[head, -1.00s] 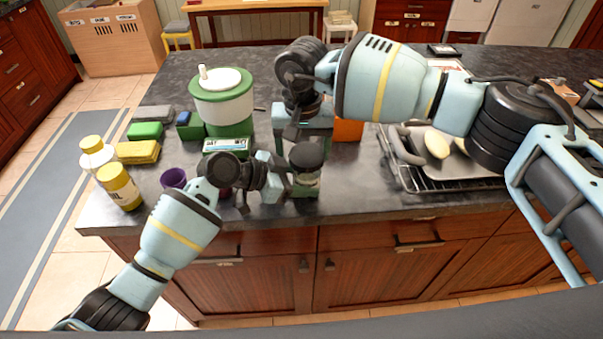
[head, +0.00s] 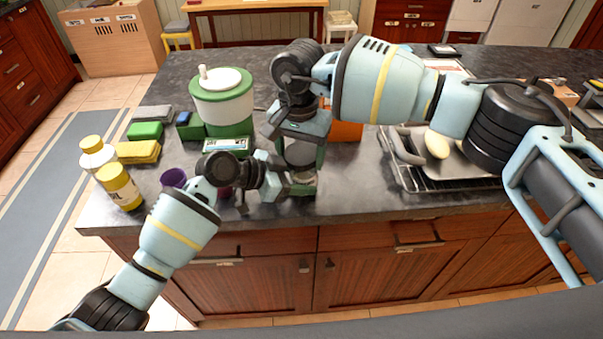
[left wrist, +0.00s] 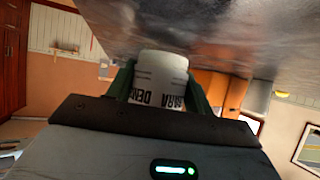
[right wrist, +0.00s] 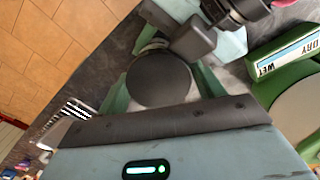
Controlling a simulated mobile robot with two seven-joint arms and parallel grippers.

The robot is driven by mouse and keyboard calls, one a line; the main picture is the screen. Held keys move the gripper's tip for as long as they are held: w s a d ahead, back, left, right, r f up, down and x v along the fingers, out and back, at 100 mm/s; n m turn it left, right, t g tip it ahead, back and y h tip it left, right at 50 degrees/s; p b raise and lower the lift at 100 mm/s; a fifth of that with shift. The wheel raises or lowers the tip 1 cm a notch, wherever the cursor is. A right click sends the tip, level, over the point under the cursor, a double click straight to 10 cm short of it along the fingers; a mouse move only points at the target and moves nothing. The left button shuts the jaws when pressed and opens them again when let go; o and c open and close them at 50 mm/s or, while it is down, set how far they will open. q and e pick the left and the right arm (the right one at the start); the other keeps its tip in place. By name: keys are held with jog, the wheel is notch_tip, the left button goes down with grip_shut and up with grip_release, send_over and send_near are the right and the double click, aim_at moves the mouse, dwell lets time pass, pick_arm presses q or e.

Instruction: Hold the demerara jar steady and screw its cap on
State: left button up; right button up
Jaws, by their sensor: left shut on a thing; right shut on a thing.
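The demerara jar (head: 303,186) stands upright at the counter's front edge. Its white body with dark lettering shows between two green fingers in the left wrist view (left wrist: 158,82). My left gripper (head: 290,184) is shut on the jar body from the left. The dark round cap (right wrist: 158,79) is on top of the jar, between the fingers of my right gripper (right wrist: 160,82). My right gripper, also in the head view (head: 302,158), comes from above and is shut on the cap. Gripper and fingers hide most of the cap in the head view; its thread is hidden.
A green and white canister (head: 222,98) with a wet/dry label stands behind my left gripper. A purple cup (head: 173,178), yellow sponges (head: 138,152) and two bottles (head: 120,186) are at the left. A rack with a tray (head: 455,172) is at the right.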

jog(key=shift+s+a+f+g, duration=0.15)
jog(key=shift+s+g, duration=0.15)
jog(key=shift+s, duration=0.2)
jog(key=m, duration=0.3)
jog(key=shift+m, duration=0.4)
jog(key=shift+c, duration=0.7)
jog(key=shift+w+d+m, duration=0.15)
jog(key=shift+d+m, duration=0.15)
jog(key=shift+m, duration=1.3)
jog(key=shift+d+m, duration=0.1)
jog(key=shift+m, duration=1.7)
jog(key=m, duration=0.3)
jog(key=shift+f, duration=0.1)
jog(key=o, duration=1)
jog(key=shift+a, duration=0.2)
